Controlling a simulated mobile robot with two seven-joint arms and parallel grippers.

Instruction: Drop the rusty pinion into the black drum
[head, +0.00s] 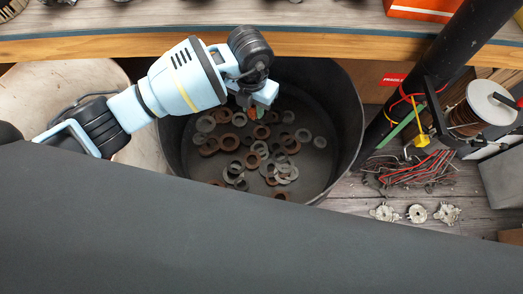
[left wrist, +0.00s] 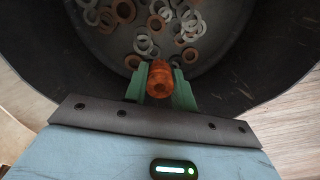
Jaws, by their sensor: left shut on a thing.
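The rusty pinion (left wrist: 159,80) is an orange-brown, short cylindrical part. In the left wrist view it sits between the green fingers of my left gripper (left wrist: 160,88), which is shut on it. The black drum (head: 345,122) is wide and open-topped, below the workbench edge. My left gripper shows in the head view (head: 256,108) over the drum's opening, with the fingers pointing down. The pinion is hard to make out there. In the left wrist view the drum's dark wall (left wrist: 240,75) surrounds the gripper and pinion. My right gripper is not in view.
Several grey and rusty rings (head: 252,150) lie on the drum's floor. A wooden bench edge (head: 120,45) runs behind it. A dark post (head: 425,75), a wire spool (head: 470,112), tangled wires (head: 405,170) and small metal parts (head: 417,213) are to the right. A pale drum (head: 25,95) stands left.

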